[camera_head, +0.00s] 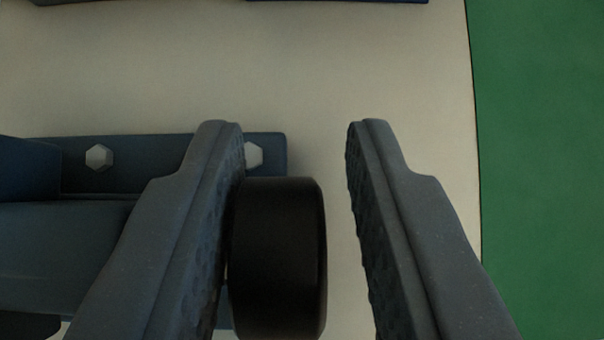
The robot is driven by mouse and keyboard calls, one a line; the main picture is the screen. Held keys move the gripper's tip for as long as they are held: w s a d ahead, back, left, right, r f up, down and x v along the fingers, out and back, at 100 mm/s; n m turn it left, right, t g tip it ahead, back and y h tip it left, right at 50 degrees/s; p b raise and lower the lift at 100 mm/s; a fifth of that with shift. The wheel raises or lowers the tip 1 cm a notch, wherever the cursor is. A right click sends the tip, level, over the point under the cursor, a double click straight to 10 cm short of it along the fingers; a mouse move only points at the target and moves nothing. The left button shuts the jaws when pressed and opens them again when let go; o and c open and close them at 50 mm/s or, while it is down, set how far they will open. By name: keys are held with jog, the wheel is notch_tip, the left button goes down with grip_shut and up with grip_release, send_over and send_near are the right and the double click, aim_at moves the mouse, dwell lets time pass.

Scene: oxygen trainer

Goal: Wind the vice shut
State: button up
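My gripper (295,130) is open, its two textured grey-blue fingers pointing up the picture. A black round knob or wheel (278,260) lies between the fingers. It sits close against the left finger, possibly touching, with a clear gap to the right finger. A blue-grey metal body (60,245) at the left, with a bolted flange (140,165), looks like part of the vice. The left finger hides the part between this body and the black knob. The vice jaws cannot be made out.
The pale bench surface (350,70) is bare above the fingers. Dark blue edges of other items (335,1) show at the top. A green area (540,150) lies beyond the bench's right edge.

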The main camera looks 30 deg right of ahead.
jog(key=shift+b+v, duration=0.85)
jog(key=shift+v, duration=0.3)
jog(key=b+v, duration=0.2)
jog(key=v, duration=0.9)
jog(key=shift+r, duration=0.1)
